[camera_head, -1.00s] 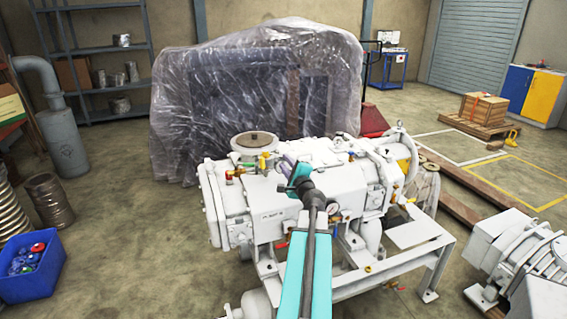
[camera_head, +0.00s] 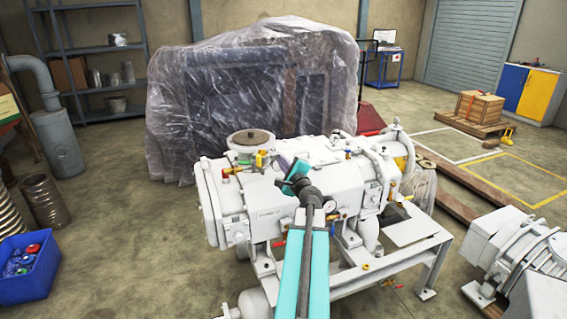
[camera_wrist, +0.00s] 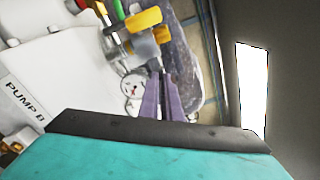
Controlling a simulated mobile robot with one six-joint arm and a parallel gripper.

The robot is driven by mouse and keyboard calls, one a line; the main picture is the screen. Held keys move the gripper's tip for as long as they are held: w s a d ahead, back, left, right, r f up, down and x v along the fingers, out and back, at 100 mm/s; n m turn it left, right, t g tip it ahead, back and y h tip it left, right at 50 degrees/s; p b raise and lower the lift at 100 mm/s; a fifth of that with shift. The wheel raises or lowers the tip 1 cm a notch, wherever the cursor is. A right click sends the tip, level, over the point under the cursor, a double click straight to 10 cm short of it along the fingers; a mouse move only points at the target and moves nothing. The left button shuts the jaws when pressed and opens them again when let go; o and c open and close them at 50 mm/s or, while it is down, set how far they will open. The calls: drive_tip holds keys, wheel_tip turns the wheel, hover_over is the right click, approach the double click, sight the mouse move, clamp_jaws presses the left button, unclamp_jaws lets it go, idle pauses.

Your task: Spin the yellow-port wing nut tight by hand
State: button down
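In the wrist view, a brass valve fitting (camera_wrist: 144,47) on the white pump carries yellow winged pieces (camera_wrist: 143,19); I cannot tell which is the yellow-port wing nut. In the head view, the yellow fitting (camera_head: 261,158) stands on top of the pump, left of my gripper. My gripper (camera_wrist: 162,74) has purple fingers close together, with a thin dark gap and nothing visible between them. Their tips appear just below the yellow and brass parts; contact is unclear.
Green (camera_wrist: 118,8) and red (camera_wrist: 80,4) parts sit near the fitting. A plastic-wrapped machine (camera_head: 225,105) stands behind. A blue bin (camera_head: 25,275) stands left.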

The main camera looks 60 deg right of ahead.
idle(0.3)
drive_tip(key=c, duration=2)
unclamp_jaws()
drive_tip(key=shift+r, duration=0.1)
drive_tip(key=shift+s+a, duration=0.1)
drive_tip(key=p+v, duration=0.1)
drive_tip(key=v, duration=0.4)
drive_tip(key=shift+a+r, duration=0.1)
drive_tip(key=s+p, duration=0.1)
drive_tip(key=p, duration=0.2)
drive_tip(key=shift+a, duration=0.3)
